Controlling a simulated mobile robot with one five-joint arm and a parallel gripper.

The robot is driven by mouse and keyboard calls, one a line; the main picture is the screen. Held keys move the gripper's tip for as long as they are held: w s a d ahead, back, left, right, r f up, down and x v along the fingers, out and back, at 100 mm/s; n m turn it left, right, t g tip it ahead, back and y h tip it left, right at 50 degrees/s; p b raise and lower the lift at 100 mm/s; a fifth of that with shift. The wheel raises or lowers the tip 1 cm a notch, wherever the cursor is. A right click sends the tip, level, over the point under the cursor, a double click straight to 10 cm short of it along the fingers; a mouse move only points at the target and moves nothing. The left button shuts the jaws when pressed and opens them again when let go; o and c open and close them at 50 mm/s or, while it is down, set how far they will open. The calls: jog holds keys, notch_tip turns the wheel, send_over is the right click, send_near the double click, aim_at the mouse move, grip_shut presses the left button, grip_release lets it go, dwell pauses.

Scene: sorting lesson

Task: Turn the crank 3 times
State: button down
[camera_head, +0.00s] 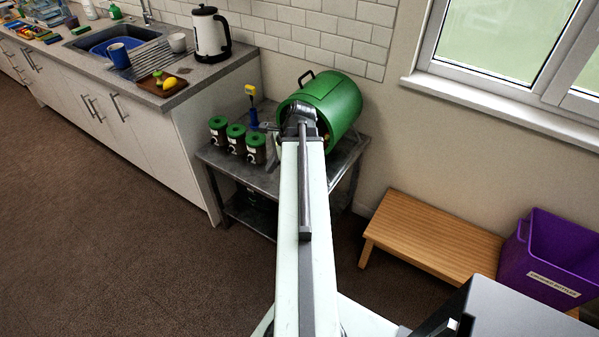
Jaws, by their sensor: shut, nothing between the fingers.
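A green drum (338,98) with a dark handle on top lies on its side on a metal table. My arm reaches out to the front of the drum and covers part of it. My gripper (268,128) is small and partly hidden at the arm's far end, just left of the drum's front; it is shut and empty. A blue upright piece with a yellow top (251,98) stands just left of the gripper. I cannot tell whether it is the crank, or whether the gripper touches it. No other crank shows clearly.
Several dark jars with green lids (236,137) stand on the metal table (262,180), left of my arm. A counter (205,82) with a kettle (208,34) is at the left. A wooden bench (430,232) and a purple crate (515,262) are at the right.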

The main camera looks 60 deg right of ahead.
jog(key=s+d+m+t+h, duration=0.2)
jog(key=s+d+m, duration=0.8)
jog(key=s, duration=0.4)
jog(key=w+d+f+b, duration=0.1)
jog(key=w+f+b, duration=0.7)
jog(key=w+b, duration=0.2)
jog(key=shift+f+n, duration=0.35)
jog(key=shift+n, duration=0.05)
